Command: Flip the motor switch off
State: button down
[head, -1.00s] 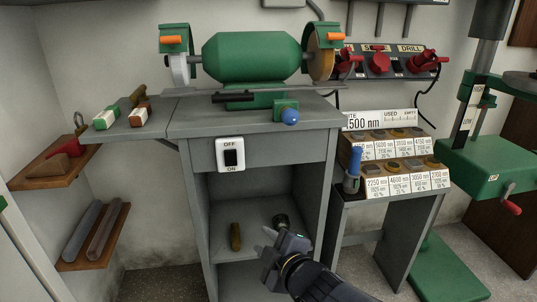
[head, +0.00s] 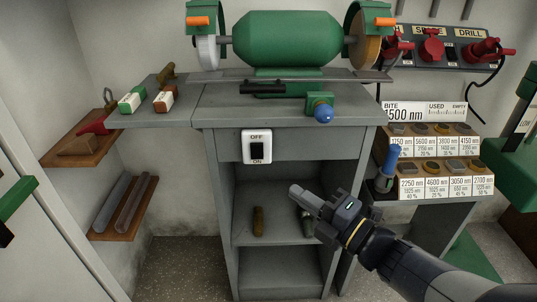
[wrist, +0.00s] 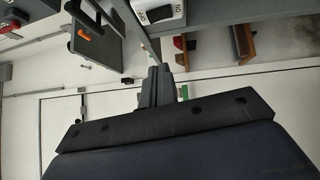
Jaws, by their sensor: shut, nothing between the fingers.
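The motor switch (head: 257,147) is a white plate with a black rocker, on the front of the grey grinder cabinet. OFF is marked above the rocker and ON below it; I cannot tell for certain which way it is tipped. The green motor (head: 287,38) sits on the cabinet top. My gripper (head: 293,191) is shut and empty, below and to the right of the switch, its fingers pointing up and left. In the wrist view, the shut fingers (wrist: 160,72) are at the middle, with the switch (wrist: 160,10) at the top edge, apart from them.
A blue-knobbed part (head: 322,110) sits at the cabinet top's front edge. A brown piece (head: 258,221) stands on the shelf below. A rack of labelled pieces (head: 436,165) is at the right, wooden wall shelves (head: 80,150) at the left. Space before the switch looks clear.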

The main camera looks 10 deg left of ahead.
jog(key=shift+a, duration=0.1)
jog(key=b, duration=0.1)
send_near(251, 148)
jog(key=a, duration=0.4)
jog(key=shift+w+a+r, duration=0.1)
jog(key=shift+w+a, duration=0.15)
jog(key=shift+w, duration=0.5)
jog(key=shift+w+a+r, duration=0.1)
jog(key=shift+w+a, duration=0.15)
jog(key=shift+w, duration=0.5)
jog(key=shift+w+f+b, duration=0.1)
jog(key=shift+w+b, duration=0.05)
jog(key=shift+b, duration=0.25)
